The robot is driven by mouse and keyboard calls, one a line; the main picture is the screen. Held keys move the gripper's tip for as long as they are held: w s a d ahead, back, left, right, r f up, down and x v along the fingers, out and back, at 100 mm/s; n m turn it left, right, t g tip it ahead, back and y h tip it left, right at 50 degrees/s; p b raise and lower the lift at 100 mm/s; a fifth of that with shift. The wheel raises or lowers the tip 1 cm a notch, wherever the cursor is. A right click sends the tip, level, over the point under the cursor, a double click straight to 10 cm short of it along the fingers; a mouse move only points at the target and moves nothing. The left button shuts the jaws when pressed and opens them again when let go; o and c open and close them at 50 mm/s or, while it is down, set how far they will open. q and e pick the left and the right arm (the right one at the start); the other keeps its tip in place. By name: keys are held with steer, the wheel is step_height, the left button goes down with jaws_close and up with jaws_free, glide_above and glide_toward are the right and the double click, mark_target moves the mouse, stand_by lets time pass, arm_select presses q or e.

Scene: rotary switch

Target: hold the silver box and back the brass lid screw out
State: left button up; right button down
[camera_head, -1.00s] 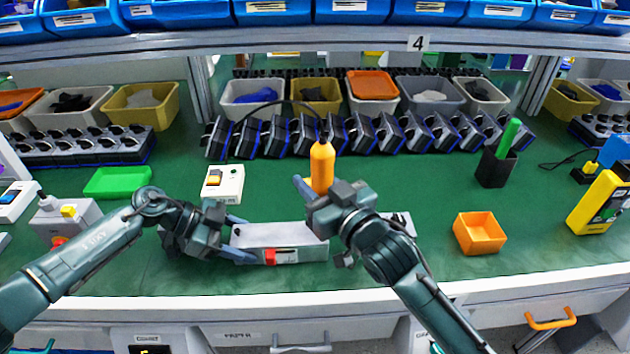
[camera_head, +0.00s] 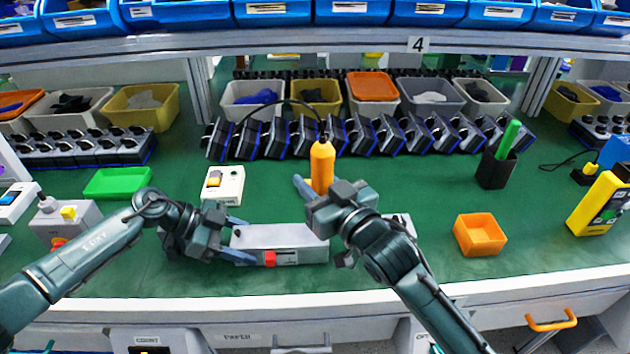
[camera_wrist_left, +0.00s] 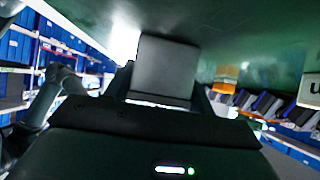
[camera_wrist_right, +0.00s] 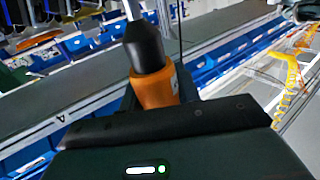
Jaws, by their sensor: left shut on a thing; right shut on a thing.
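The silver box (camera_head: 285,240) lies on the green bench mat near the front edge, with a red part on its front face. My left gripper (camera_head: 243,240) is shut on the box's left end, and the box's grey face fills the space between the fingers in the left wrist view (camera_wrist_left: 166,68). My right gripper (camera_head: 315,186) is shut on an orange screwdriver (camera_head: 322,165) that stands upright over the box. Its orange body also shows in the right wrist view (camera_wrist_right: 155,88). The brass lid screw is hidden behind my right gripper.
A small orange tray (camera_head: 480,234) sits to the right. A white switch box (camera_head: 222,186) and a green tray (camera_head: 118,182) lie to the left. A row of rotary switches (camera_head: 370,137) stands behind. The mat between box and orange tray is mostly clear.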

arm_select(q)
steer(key=shift+r, duration=0.1)
arm_select(e)
steer(key=shift+r, duration=2.35)
arm_select(q)
steer(key=o, duration=1.5)
